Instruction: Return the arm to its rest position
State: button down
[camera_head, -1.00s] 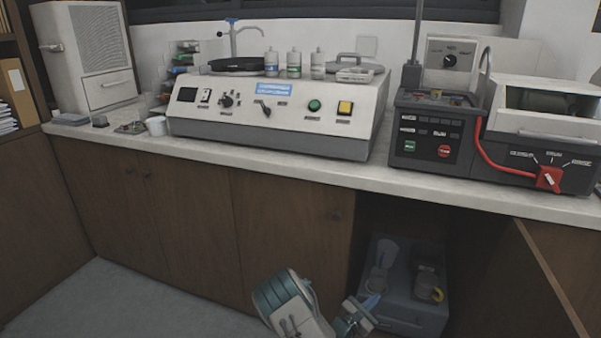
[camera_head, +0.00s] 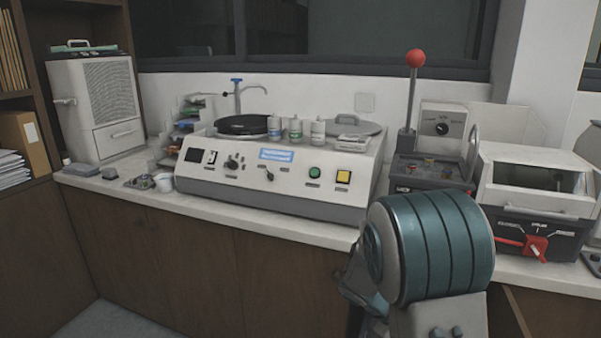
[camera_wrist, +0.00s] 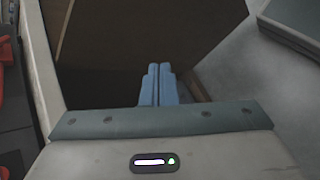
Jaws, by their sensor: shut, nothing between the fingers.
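My arm, grey with teal bands, is raised in front of the counter at the lower right of the head view. It covers part of the counter edge and of the dark control box. My gripper (camera_wrist: 160,84) shows in the wrist view as two pale blue fingers side by side, touching and empty. They point down past the counter edge towards a brown wooden panel and a dark opening. In the head view the fingers cannot be made out behind the arm.
A counter (camera_head: 285,216) carries a grinder-polisher (camera_head: 270,185), a press with a red-knobbed lever (camera_head: 415,60), and a white-lidded machine with a red switch (camera_head: 536,248). A white cabinet unit (camera_head: 100,108) stands at left. In the wrist view an open cupboard door (camera_wrist: 150,35) lies close ahead.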

jog(key=s+a+r+m+t+y+p, duration=0.2)
jog(key=s+a+r+m+y+p, duration=0.1)
jog(key=r, duration=0.8)
jog(key=s+a+r+m+t+y+p, duration=0.2)
jog(key=s+a+r+y+p, duration=0.4)
jog(key=s+r, duration=0.5)
jog(key=s+a+p, duration=0.1)
jog(key=a, duration=0.1)
jog(key=shift+s+a+m, duration=0.15)
jog(key=shift+a+m, duration=0.2)
jog(key=shift+m, duration=0.05)
jog(key=shift+r, duration=0.1)
